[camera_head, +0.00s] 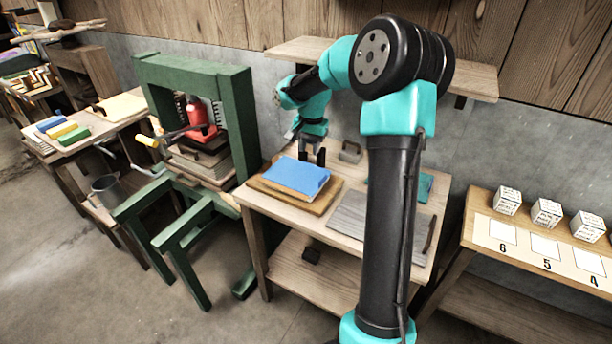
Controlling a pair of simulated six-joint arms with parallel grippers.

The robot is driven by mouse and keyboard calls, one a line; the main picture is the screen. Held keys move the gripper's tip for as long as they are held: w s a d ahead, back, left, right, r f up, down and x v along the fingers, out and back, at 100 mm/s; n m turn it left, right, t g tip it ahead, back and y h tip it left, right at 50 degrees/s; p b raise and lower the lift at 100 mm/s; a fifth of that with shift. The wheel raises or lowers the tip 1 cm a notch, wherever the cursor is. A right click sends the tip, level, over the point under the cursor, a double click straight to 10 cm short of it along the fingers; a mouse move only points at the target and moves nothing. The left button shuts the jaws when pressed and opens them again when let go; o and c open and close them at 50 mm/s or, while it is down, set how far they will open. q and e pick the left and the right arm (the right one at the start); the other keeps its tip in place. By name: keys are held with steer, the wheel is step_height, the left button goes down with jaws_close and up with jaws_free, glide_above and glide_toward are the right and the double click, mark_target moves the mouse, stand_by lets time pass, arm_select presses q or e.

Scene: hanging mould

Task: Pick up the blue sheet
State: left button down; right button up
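The blue sheet (296,177) lies flat on a brown wooden board on the middle table (257,205). It looks like a thick slab at the top of a small stack. My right gripper (311,153) points down at the far edge of the sheet. Its two dark fingers show a gap between them, with nothing visible held. I cannot tell whether the fingertips touch the sheet. My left gripper is not in view.
A green press (241,120) with a red jack stands left of the table. A grey board (350,218) lies right of the sheet, partly behind my arm. Numbered cards and white cubes (546,212) sit on the right bench. A shelf (305,48) overhangs the back wall.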

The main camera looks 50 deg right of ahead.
step_height(320, 180, up, 5)
steer(key=m, duration=0.2)
glide_above(323, 178)
steer(key=shift+w+d+f+h, duration=0.2)
steer(key=shift+f+h, duration=0.05)
steer(key=shift+h, duration=0.05)
step_height(323, 178, down, 12)
steer(key=shift+f, duration=0.15)
steer(key=shift+s+a+f, duration=0.1)
steer(key=shift+a+f, duration=0.05)
steer(key=shift+f, duration=2.45)
